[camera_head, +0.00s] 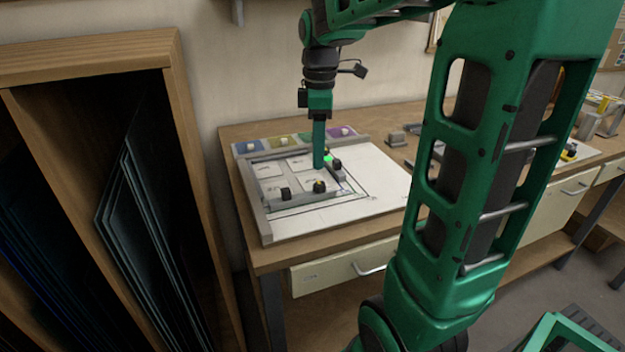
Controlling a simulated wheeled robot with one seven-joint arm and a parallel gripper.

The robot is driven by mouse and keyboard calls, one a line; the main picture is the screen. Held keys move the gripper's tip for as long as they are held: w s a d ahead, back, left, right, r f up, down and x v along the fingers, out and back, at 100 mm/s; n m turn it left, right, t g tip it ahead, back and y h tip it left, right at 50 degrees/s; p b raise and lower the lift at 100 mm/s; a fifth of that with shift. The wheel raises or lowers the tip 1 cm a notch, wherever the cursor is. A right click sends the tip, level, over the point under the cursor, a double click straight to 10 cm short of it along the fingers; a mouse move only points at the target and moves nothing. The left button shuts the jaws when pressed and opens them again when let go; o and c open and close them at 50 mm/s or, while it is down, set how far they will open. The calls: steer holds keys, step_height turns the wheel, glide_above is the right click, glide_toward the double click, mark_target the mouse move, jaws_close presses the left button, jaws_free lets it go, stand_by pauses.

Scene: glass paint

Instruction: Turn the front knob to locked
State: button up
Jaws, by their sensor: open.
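A white board with a framed panel (290,222) lies on the wooden workbench. Small black knobs stand along the frame's near and right sides. One knob (286,193) is at the near left, one with a yellowish mark (319,186) is at the near middle, and one (336,164) is on the right side. Which way they are turned is too small to tell. My gripper (319,166) points straight down over the panel, just behind the near-middle knob and left of the right-side knob. It is open, its fingers seen edge-on, and holds nothing visible. A green glow shows beside its tip.
A row of coloured squares with pale knobs (307,138) lies along the bench's back. A wooden rack (190,160) with glass sheets stands at the left. My own green arm hides much of the bench's middle. Small dark tools (398,139) lie right of the board.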

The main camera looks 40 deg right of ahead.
mark_target(317, 183)
step_height(317, 183, down, 8)
steer(key=shift+f, duration=0.1)
steer(key=shift+c, duration=0.6)
steer(key=c, duration=0.9)
steer(key=shift+a, duration=0.25)
steer(key=shift+d, duration=0.15)
